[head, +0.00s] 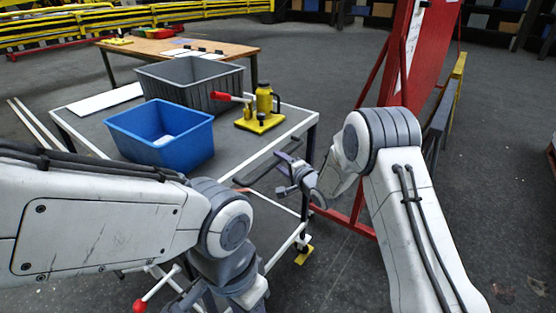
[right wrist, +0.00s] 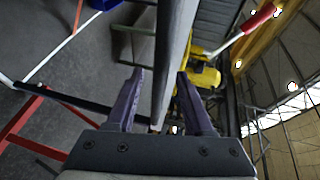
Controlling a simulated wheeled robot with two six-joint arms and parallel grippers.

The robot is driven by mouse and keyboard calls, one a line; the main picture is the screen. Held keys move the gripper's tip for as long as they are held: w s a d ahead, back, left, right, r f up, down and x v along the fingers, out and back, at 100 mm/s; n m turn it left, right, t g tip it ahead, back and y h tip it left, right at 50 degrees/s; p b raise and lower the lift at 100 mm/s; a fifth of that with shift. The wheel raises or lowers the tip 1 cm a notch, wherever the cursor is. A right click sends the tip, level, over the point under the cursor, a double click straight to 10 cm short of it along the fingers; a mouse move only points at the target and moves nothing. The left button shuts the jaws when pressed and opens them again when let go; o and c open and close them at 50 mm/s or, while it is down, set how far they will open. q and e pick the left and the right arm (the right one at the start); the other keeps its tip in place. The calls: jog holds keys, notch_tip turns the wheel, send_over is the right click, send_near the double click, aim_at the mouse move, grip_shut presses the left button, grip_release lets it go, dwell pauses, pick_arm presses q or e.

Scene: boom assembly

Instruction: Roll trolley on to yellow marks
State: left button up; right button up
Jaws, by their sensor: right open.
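The trolley (head: 88,130) has a grey top and a white frame, and it stands in front of me. A dark handle bar (head: 262,170) runs along its near right end. My right gripper (head: 284,178) is at this bar. In the right wrist view its two fingers (right wrist: 165,88) are open, with a long grey bar (right wrist: 174,55) between them and gaps visible beside it. My left arm crosses the lower left of the head view; its gripper end (head: 188,297) is mostly hidden at the bottom edge. A yellow patch (head: 304,255) shows by the trolley's near right foot; I cannot tell whether it is a floor mark.
On the trolley are a blue bin (head: 185,152), a grey crate (head: 215,78) and a yellow jack (head: 262,122). A red frame with a panel (head: 412,60) stands close on the right. A wooden table (head: 165,46) is behind. Grey floor (head: 320,65) is open beyond.

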jog(key=shift+w+a+f, duration=0.1)
jog(key=shift+w+a, duration=0.25)
jog(key=shift+w, duration=0.15)
grip_shut()
dwell(1.2)
